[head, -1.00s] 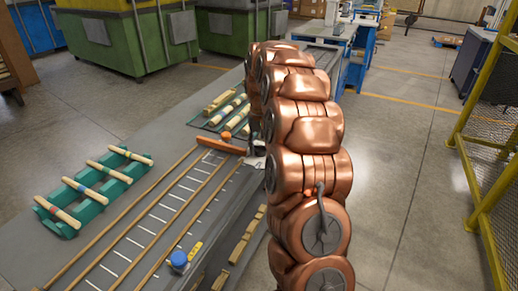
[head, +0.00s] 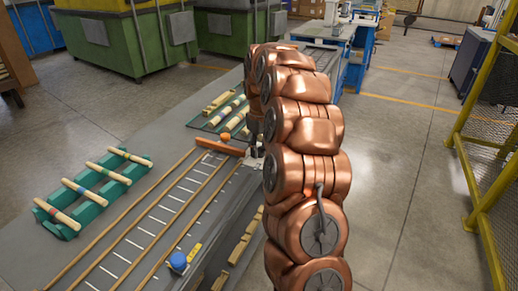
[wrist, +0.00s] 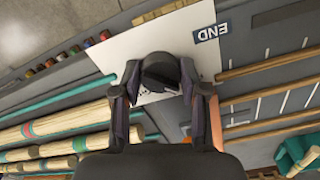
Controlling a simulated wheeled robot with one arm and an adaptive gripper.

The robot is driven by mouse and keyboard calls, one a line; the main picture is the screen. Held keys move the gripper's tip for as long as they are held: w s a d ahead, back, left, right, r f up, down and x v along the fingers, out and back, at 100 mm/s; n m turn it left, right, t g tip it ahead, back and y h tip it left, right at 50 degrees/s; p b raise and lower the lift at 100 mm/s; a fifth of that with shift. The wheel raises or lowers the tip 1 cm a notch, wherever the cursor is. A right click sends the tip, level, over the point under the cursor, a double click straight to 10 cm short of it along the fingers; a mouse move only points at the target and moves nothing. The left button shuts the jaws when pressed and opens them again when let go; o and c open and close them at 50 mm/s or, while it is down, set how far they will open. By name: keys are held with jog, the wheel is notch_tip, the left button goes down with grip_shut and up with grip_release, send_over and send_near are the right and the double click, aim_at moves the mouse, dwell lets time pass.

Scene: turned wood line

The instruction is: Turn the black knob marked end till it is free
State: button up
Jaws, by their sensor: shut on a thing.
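The black knob (wrist: 160,72) is in the middle of the wrist view, on a white plate (wrist: 208,62) marked END. My gripper (wrist: 160,80) is shut on the knob, with one finger on each side of it. Part of the knob's base and the plate below it is hidden by the fingers. In the head view my copper arm hides most of the knob and gripper, and only a bit of the white plate (head: 254,163) shows beside it.
An orange bar (head: 219,147) lies across the far end of the marked rails. A blue knob (head: 178,261) stands nearer. Teal racks hold turned wooden pieces, one at the left (head: 82,205) and one beyond the bar. Small coloured pots (wrist: 52,63) line the wrist view's upper left.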

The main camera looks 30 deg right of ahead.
aim_at(259, 147)
jog(key=shift+w+r, duration=0.1)
jog(key=shift+w, duration=0.05)
jog(key=o, duration=1.1)
jog(key=shift+o, duration=0.2)
jog(key=shift+r, duration=0.45)
notch_tip(259, 147, up, 11)
dwell(0.4)
